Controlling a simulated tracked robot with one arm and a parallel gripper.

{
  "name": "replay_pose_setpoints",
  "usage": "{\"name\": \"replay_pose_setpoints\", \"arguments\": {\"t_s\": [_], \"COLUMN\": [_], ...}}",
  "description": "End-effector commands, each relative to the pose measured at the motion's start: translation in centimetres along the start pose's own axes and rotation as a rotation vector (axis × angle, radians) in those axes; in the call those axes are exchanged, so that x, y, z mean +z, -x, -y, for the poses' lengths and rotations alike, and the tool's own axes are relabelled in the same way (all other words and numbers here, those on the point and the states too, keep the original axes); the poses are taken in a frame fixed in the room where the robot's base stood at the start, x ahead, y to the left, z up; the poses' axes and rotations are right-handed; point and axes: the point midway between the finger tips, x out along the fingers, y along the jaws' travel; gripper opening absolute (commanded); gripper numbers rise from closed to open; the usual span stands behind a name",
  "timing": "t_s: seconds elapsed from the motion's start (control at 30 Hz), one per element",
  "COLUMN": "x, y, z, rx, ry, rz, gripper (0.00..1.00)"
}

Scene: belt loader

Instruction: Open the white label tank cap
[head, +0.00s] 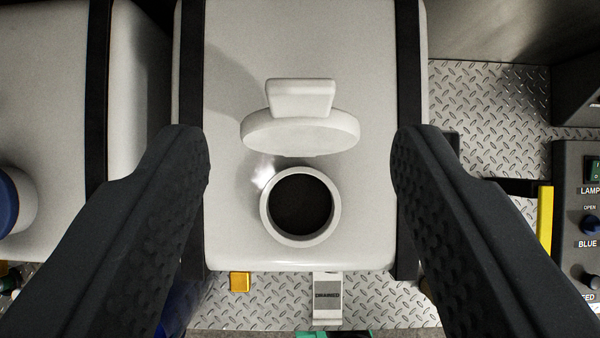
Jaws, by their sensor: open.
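A white tank (375,215) with black straps fills the middle of the head view. Its round filler neck (264,208) is uncovered, and the dark opening shows inside. The white cap (300,132) with a block-shaped handle (300,97) stands apart from the neck, tilted up on its far side. How it is held there is hidden. My gripper (300,172) is open, with one dark finger at each side of the tank top. Nothing is between the fingertips in contact with them. No white label is visible in this view.
Another tank (50,90) stands at the left, with a blue cap (7,203) at the picture edge. A control panel (580,235) with knobs and a yellow strip (545,223) are at the right. Diamond-plate floor (485,100) shows around. A small tag (327,298) is below the tank.

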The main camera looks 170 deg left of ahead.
Motion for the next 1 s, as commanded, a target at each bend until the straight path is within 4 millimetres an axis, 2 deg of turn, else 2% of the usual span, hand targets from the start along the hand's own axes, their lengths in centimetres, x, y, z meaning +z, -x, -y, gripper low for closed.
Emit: {"name": "replay_pose_setpoints", "arguments": {"t_s": [0.2,0.4,1.0], "x": [0.1,0.0,0.0], "y": [3.9,6.0,6.5], "z": [0.0,0.0,-0.2], "rx": [0.001,0.000,0.001], "ry": [-0.001,-0.001,-0.002], "rz": [-0.002,-0.002,-0.008], "gripper": [0.51,0.51,0.51]}}
